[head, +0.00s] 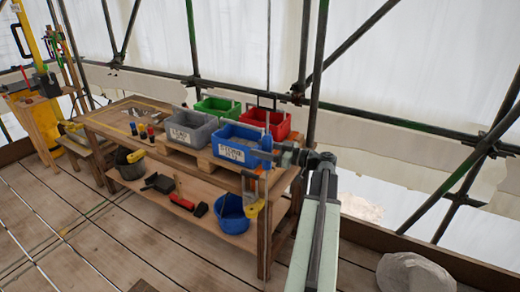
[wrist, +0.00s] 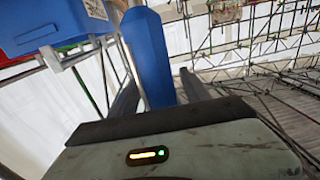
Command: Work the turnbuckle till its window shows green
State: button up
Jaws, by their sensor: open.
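I cannot make out a turnbuckle or a green window in either view. My gripper (head: 258,153) is at the right end of the workbench, beside the blue bin. In the wrist view its two fingers (wrist: 160,90) stand apart, with an upright blue piece (wrist: 148,55) showing between or just beyond them. I cannot tell whether they touch it. The head view shows a small blue piece (head: 266,142) at the gripper, partly hidden by it.
The wooden workbench (head: 118,122) carries a grey bin (head: 190,133), a blue bin (head: 229,151), a green bin (head: 217,106) and a red bin (head: 279,124). A blue bucket (head: 231,215) sits on its lower shelf. Scaffold poles stand behind. A grey sack-like lump (head: 414,273) lies lower right. The plank floor in front is mostly clear.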

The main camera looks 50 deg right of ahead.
jog(key=shift+w+a, duration=0.1)
jog(key=shift+w, duration=0.2)
grip_shut()
jog(key=n+g+y, duration=0.1)
jog(key=y, duration=0.1)
jog(key=n+g+y, duration=0.1)
jog(key=n+y, duration=0.1)
jog(key=a+n+g+y, duration=0.1)
jog(key=y, duration=0.1)
jog(key=shift+s+n+g, duration=0.3)
jog(key=shift+s+g, duration=0.05)
jog(key=shift+g, duration=0.05)
grip_release()
